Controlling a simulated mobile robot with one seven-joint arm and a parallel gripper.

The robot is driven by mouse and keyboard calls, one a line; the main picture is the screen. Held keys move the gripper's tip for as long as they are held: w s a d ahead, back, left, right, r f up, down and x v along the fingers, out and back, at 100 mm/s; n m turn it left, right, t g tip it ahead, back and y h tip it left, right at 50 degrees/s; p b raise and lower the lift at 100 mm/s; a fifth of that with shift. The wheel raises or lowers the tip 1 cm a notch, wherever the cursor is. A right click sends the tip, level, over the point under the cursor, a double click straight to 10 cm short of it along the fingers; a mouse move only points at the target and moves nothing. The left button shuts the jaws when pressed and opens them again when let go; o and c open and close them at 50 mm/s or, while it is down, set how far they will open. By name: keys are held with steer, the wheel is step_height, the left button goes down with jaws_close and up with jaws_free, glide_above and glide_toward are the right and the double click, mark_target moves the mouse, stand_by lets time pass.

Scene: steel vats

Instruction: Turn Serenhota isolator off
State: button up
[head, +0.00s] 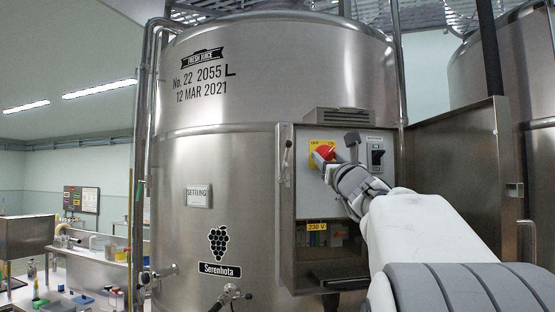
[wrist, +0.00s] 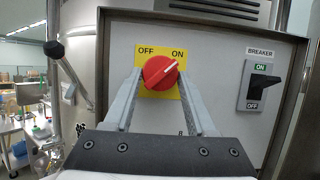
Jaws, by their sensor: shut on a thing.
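The isolator is a red rotary knob (head: 323,153) on a yellow plate on the grey panel of an open steel control box (head: 286,225). The box is on the vat marked Serenhota (head: 219,270). In the wrist view the knob (wrist: 160,72) has a white pointer line aimed up and right, toward ON; OFF is at the upper left. My gripper (wrist: 159,80) is shut on the knob, one finger on its left side and one on its right. In the head view my gripper (head: 333,164) partly hides the knob and plate.
A black breaker switch (wrist: 262,86), with ON above and OFF below, is to the right of the knob. The box's open door (head: 455,185) stands on the right. A black-knobbed lever (wrist: 54,49) shows at the left in the wrist view.

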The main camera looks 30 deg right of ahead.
steer(key=shift+n, duration=0.3)
steer(key=n+y, duration=0.1)
steer(key=n+y+b, duration=0.1)
steer(key=n, duration=0.1)
steer(key=n+y, duration=0.1)
steer(key=n, duration=0.1)
steer(key=shift+d+f+t+b, duration=0.1)
steer(key=shift+d+t+b, duration=0.2)
steer(key=shift+t, duration=0.1)
steer(key=n+y, duration=0.1)
steer(key=n, duration=0.2)
steer(key=n+y, duration=0.2)
steer(key=n, duration=0.1)
steer(key=shift+s+d+r+n+g, duration=0.15)
steer(key=shift+r+n+g, duration=0.05)
steer(key=shift+n+g, duration=0.1)
steer(key=n, duration=0.2)
steer(key=n+g+y+p, duration=0.1)
steer(key=n, duration=0.1)
steer(key=n+y, duration=0.1)
steer(key=n, duration=0.1)
steer(key=shift+d+r+g+p, duration=0.15)
steer(key=shift+r+g+p, duration=0.15)
steer(key=shift+r+p, duration=0.1)
steer(key=shift+n+g+y+p, duration=0.4)
steer(key=shift+n+g+p, duration=0.5)
steer(key=shift+n, duration=1.3)
steer(key=o, duration=1.4)
steer(key=shift+c, duration=0.2)
steer(key=shift+s, duration=0.1)
